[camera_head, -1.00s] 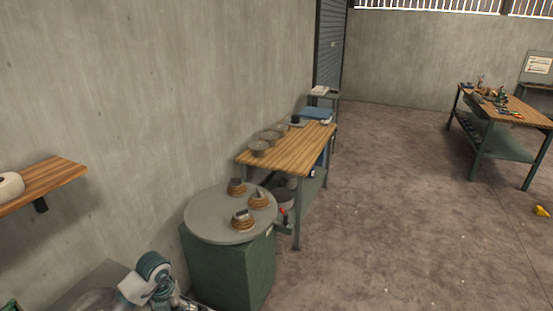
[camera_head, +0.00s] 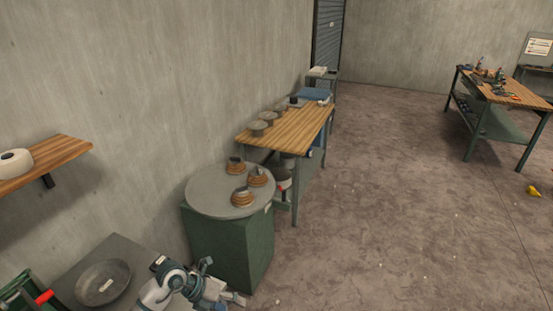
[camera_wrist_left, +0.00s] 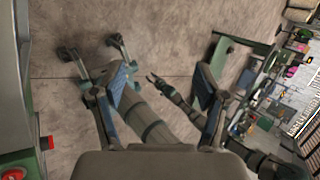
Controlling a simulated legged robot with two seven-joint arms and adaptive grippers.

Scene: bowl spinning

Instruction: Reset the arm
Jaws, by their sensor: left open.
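My left arm (camera_head: 175,284) comes in at the bottom of the head view, bent, in front of the green cabinet. Its gripper (camera_head: 230,297) points right and looks empty. In the left wrist view the two fingers (camera_wrist_left: 160,88) with blue pads stand wide apart, with nothing between them. A small dark claw-like end of an arm shows beyond them, perhaps my right gripper; whether it is open is too small to tell.
A grey metal bowl (camera_head: 103,283) sits on a bench beside my left arm. A round grey turntable (camera_head: 207,205) carries several brown pieces on a green cabinet (camera_head: 232,250). A wooden workbench (camera_head: 300,133) stands behind it, a wall shelf (camera_head: 62,162) at left.

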